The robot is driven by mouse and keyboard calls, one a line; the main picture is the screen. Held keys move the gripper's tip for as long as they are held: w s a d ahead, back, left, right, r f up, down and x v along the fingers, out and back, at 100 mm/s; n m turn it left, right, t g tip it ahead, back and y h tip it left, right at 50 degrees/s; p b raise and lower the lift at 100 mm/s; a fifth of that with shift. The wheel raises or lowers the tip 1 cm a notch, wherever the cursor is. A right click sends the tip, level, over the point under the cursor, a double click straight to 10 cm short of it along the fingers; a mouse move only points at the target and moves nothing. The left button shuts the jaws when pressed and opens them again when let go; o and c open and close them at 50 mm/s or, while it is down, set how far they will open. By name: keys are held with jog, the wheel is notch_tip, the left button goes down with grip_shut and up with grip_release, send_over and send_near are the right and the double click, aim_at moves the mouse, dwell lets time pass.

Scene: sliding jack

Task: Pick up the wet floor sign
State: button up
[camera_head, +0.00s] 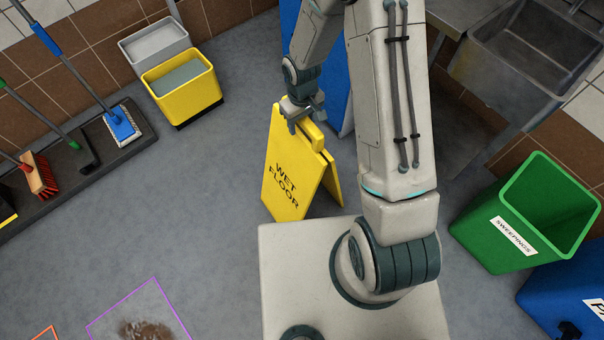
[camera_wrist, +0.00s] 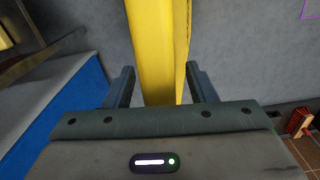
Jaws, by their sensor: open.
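The yellow wet floor sign (camera_head: 287,178) stands upright as an A-frame on the grey floor in the head view, with its lettered face toward the lower left. My gripper (camera_head: 307,117) is at the sign's top edge, near its handle. In the wrist view the sign's yellow top (camera_wrist: 160,50) runs between the two fingers of my gripper (camera_wrist: 161,88). The fingers are open, one on each side, with a small gap showing. My arm hides part of the area right of the sign.
A yellow mop bucket (camera_head: 182,88) stands behind the sign to the left. A blue panel (camera_head: 335,90) is close behind it. A green bin (camera_head: 525,215) and a metal sink (camera_head: 525,60) are at right. Brushes stand on a dark rack (camera_head: 75,165) at left.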

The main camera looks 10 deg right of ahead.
jog(key=shift+f, duration=0.35)
grip_shut()
jog(key=shift+r, duration=0.1)
dwell(1.1)
